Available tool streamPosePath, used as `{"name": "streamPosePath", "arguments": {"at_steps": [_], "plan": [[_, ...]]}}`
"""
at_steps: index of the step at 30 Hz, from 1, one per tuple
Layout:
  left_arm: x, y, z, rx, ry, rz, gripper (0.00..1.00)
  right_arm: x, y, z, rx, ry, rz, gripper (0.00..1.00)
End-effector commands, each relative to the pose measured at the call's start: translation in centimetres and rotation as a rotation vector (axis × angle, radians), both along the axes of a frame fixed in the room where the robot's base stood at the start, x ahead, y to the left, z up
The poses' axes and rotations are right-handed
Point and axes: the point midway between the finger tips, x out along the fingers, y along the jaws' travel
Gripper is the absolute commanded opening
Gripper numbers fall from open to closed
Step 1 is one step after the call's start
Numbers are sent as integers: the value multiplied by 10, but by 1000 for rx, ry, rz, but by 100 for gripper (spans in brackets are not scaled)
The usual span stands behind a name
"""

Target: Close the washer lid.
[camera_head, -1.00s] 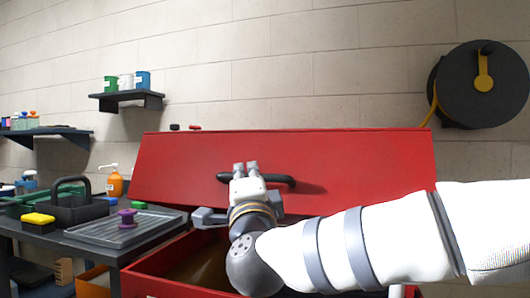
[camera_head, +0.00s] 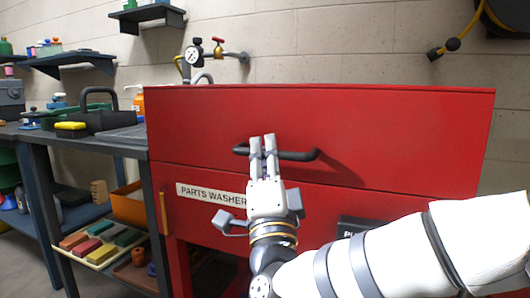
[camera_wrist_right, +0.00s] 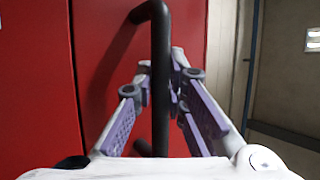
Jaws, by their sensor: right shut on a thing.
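The red washer lid (camera_head: 390,125) fills the middle of the head view. Its lower edge lies along the top of the red washer body (camera_head: 330,205), with only a thin dark seam showing between them and no view inside. The black bar handle (camera_head: 300,155) runs across the lid's front. My right gripper (camera_head: 263,145) is shut on the handle, left of its middle. In the right wrist view, the gripper's fingers (camera_wrist_right: 160,95) stand on both sides of the black handle (camera_wrist_right: 160,60), in front of the red panel. My left gripper is not in view.
A workbench (camera_head: 90,135) with a black caddy (camera_head: 95,118) stands close to the washer's left side. A gauge with a red-handled valve (camera_head: 193,54) is on the wall behind. A yellow hose end (camera_head: 435,52) hangs at upper right.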

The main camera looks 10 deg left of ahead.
Motion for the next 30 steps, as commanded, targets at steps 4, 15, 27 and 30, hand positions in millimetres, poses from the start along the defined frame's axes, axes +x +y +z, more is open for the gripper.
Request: {"name": "streamPosePath", "arguments": {"at_steps": [4,15,27,30], "plan": [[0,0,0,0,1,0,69,-1,4,-14,-17,28,9,0],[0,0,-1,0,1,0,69,0,3,-12,-15,25,7,33],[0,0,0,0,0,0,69,-54,-12,-47,-16,28,9,33],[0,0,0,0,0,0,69,-74,-18,-60,-16,29,9,33]]}}
